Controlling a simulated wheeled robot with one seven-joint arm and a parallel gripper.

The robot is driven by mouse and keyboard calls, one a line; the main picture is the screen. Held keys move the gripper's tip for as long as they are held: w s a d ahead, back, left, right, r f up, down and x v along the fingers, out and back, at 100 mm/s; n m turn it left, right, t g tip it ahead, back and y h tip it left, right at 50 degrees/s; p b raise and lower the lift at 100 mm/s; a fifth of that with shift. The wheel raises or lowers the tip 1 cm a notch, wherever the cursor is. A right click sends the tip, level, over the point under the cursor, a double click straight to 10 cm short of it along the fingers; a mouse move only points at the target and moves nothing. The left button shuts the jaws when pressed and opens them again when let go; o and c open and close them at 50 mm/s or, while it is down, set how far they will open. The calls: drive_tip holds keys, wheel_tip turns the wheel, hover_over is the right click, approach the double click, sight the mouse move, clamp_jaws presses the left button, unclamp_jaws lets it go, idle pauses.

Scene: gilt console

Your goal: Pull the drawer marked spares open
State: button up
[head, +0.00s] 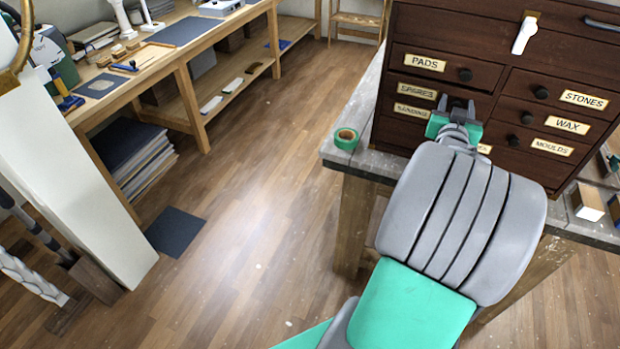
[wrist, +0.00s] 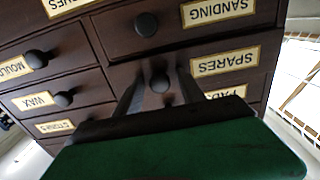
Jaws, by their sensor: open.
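The spares drawer (head: 417,91) is in the left column of the dark wooden cabinet, below the pads drawer and above the sanding drawer. It looks shut. Its label also shows upside down in the wrist view (wrist: 225,63). My gripper (head: 457,106) is at the front of this drawer and hides its knob in the head view. In the wrist view the dark round spares knob (wrist: 160,83) sits between the two open fingers of my gripper (wrist: 159,90). I cannot tell whether either finger touches the knob.
Other knobs lie close by: sanding (wrist: 146,25), wax (head: 527,118) and stones (head: 541,94). The cabinet (head: 450,22) stands on a bench (head: 340,158) with a green tape roll (head: 346,138) left of it. Open floor lies to the left.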

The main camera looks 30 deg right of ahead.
drive_tip(key=b+v, duration=0.2)
drive_tip(key=v, duration=0.5)
drive_tip(key=w+a+f+n+y+b, duration=0.1)
drive_tip(key=w+a+f+n+y, duration=0.1)
drive_tip(key=w+a+f+y, duration=0.45)
drive_tip(key=w+a+f+n+y+b, duration=0.1)
drive_tip(key=w+a+f+n+b, duration=0.15)
drive_tip(key=a, duration=0.75)
drive_tip(key=s+a+f+n+g+y, duration=0.1)
drive_tip(key=a+f+g+y, duration=0.1)
drive_tip(key=a, duration=0.5)
drive_tip(key=s+a+f+n+g+y, duration=0.1)
drive_tip(key=a+f+n+g+y, duration=0.1)
drive_tip(key=a+f, duration=0.3)
drive_tip(key=a, duration=0.3)
drive_tip(key=shift+y+b, duration=0.35)
drive_tip(key=shift+b, duration=0.05)
drive_tip(key=shift+f, duration=0.15)
